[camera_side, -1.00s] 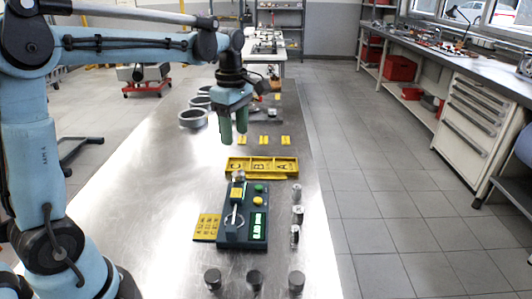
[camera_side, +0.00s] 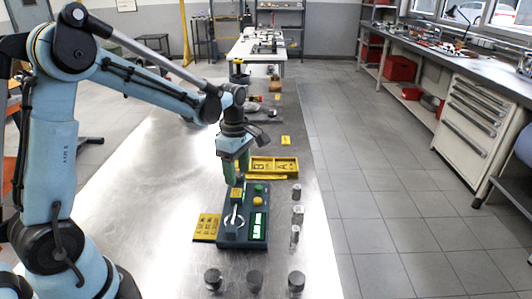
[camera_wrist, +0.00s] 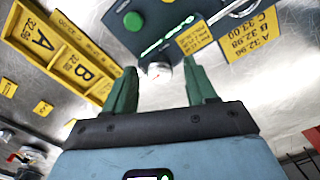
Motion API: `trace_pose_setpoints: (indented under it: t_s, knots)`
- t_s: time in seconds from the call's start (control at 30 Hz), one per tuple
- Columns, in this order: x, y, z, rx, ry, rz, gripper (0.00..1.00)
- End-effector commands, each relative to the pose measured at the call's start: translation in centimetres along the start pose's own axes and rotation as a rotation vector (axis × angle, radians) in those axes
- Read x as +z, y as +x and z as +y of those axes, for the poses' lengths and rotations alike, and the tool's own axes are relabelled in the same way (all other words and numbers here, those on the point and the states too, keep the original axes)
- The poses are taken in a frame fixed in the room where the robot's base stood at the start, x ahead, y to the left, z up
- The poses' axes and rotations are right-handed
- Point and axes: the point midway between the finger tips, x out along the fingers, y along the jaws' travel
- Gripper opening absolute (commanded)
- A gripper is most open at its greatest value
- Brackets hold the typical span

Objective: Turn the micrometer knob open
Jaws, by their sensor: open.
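In the wrist view the knob (camera_wrist: 158,70), pale with a reddish mark, lies between my open fingers, with a gap on each side. In the side view my gripper (camera_side: 236,176) is above the far end of the fixture and hides the knob. It holds nothing.
A yellow tray (camera_side: 277,177) marked with letters lies just behind the fixture. A yellow number card (camera_side: 206,227) lies left of it. Small metal cylinders (camera_side: 297,212) stand along its right side, and dark-topped ones (camera_side: 254,281) stand in front.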

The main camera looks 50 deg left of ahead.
Motion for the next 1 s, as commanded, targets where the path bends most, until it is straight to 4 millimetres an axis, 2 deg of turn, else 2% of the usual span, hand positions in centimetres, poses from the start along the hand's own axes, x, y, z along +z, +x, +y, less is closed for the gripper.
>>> trace_pose_setpoints:
  t_s: [0.2, 0.23, 0.5, 0.6, 1.0]
  knots:
    - [0.00, 0.03, 0.00, 0.000, 0.000, 0.000, 0.56]
    - [0.00, 0.02, 0.00, 0.000, 0.000, 0.000, 0.53]
    - [0.00, 0.00, -0.01, 0.000, 0.000, 0.000, 0.12]
    - [0.00, 0.00, -0.01, 0.000, 0.000, 0.000, 0.00]
    - [0.00, -0.02, 0.01, 0.000, 0.095, 0.000, 0.00]
